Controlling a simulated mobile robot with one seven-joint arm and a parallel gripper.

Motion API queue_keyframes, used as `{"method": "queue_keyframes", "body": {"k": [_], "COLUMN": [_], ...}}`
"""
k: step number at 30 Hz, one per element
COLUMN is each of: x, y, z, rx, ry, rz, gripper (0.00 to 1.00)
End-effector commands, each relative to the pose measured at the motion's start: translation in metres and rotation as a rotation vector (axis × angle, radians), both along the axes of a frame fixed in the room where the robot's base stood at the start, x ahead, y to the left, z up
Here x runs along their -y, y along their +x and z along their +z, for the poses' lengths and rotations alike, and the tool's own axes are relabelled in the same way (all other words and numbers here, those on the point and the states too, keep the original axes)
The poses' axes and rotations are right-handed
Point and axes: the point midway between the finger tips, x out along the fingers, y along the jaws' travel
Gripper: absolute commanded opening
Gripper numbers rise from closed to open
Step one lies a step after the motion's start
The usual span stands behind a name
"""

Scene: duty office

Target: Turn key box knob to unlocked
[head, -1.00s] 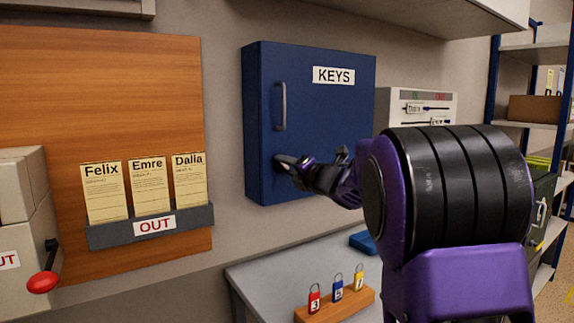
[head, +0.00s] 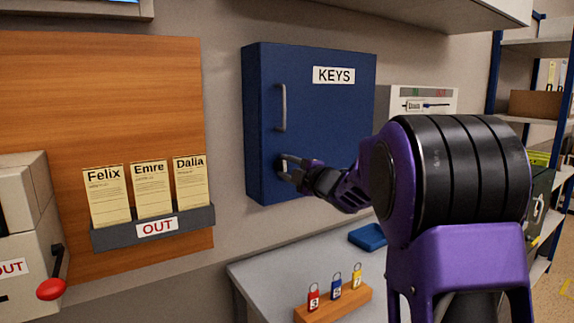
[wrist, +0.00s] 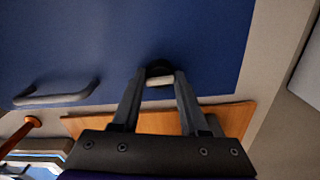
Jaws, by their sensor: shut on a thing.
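The dark blue key box (head: 335,125) hangs on the wall with its door shut, a KEYS label and a long grey vertical handle (head: 282,108). My gripper (head: 290,169) is at the lower left of the door, below the handle. In the wrist view its two fingers (wrist: 159,82) are shut on the small knob (wrist: 159,81), which shows a pale bar on a dark round base. The bar lies across the gap between the fingertips. In the head view the fingers mostly hide the knob. I cannot read any lock marking.
An OUT rack (head: 112,235) with several name cards is on the wooden board at the left. A red-knobbed lever (head: 51,289) stands at lower left. Below the box, a grey table (head: 265,275) holds a padlock stand (head: 340,303) and a blue tray (head: 368,237).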

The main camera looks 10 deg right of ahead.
Motion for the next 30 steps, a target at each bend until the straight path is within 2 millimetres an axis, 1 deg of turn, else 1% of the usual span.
{"method": "queue_keyframes", "body": {"k": [1, 6, 19, 20, 21, 23, 24, 30], "x": [0.0, 0.0, -0.0003, -0.0003, -0.0003, -0.0003, -0.0003, -0.0002], "y": [0.0002, 0.0002, 0.0002, 0.0002, 0.0002, 0.0001, 0.0001, 0.0], "z": [0.003, 0.0025, 0.0024, 0.0024, 0.0024, 0.0021, 0.0019, 0.0008], "rx": [-0.002, -0.012, -0.014, -0.014, -0.014, -0.015, -0.016, -0.017], "ry": [0.015, 0.042, 0.048, 0.048, 0.048, 0.048, 0.047, 0.046], "rz": [0.0, 0.0, 0.0, 0.0, 0.0, 0.0, 0.0, 0.001], "gripper": [0.0, 0.0, 0.0, 0.47, 0.54, 0.65, 0.72, 0.73]}}
